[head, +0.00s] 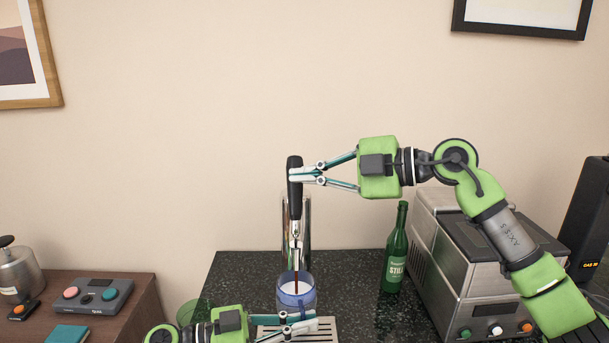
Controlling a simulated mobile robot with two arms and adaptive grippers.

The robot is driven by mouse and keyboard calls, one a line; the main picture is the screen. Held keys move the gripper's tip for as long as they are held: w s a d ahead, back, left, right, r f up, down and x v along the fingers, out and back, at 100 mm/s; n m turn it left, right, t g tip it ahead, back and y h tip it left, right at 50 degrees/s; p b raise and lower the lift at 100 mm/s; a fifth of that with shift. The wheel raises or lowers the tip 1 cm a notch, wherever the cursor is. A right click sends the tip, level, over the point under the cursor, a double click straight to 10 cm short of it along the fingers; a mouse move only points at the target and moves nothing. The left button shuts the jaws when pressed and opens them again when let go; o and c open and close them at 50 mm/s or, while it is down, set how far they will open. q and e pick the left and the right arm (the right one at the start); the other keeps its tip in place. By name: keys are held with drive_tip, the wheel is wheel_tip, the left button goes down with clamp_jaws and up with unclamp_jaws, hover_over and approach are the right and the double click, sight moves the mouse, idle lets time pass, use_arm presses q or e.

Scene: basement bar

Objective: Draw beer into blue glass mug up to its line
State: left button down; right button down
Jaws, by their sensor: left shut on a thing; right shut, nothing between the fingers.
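The beer tap has a black handle (294,187) above a chrome column (303,222) and spout. My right gripper (294,178) is shut with nothing between its fingers, and its tips touch or nearly touch the handle from the right. The blue glass mug (282,298) stands upright under the spout. A thin brown stream runs from the spout into the mug, and something whitish shows inside it. My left gripper (313,319) is shut on the mug, low at its front. I cannot make out the fill line or the exact beer level.
A metal drip tray (327,332) lies under the mug on the dark speckled counter (235,275). A green bottle (396,258) and a steel machine (452,265) stand to the right. A green glass (190,313) is at the counter's left; a brown cabinet (130,295) holds a button box (92,296).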

drive_tip(key=s+d+r, duration=0.3)
drive_tip(key=s+d, duration=0.4)
drive_tip(key=d, duration=0.1)
drive_tip(key=shift+r, duration=0.4)
drive_tip(key=shift+d, duration=0.15)
idle(1.1)
drive_tip(key=s+d+f+n+t, duration=0.1)
drive_tip(key=s+f+n+t, duration=0.2)
drive_tip(key=s, duration=0.5)
drive_tip(key=shift+s+d+f+t+y, duration=0.15)
drive_tip(key=shift+d+f+t+y, duration=0.2)
drive_tip(key=shift+f+t, duration=0.35)
drive_tip(key=shift+a+f, duration=0.1)
drive_tip(key=shift+a, duration=0.05)
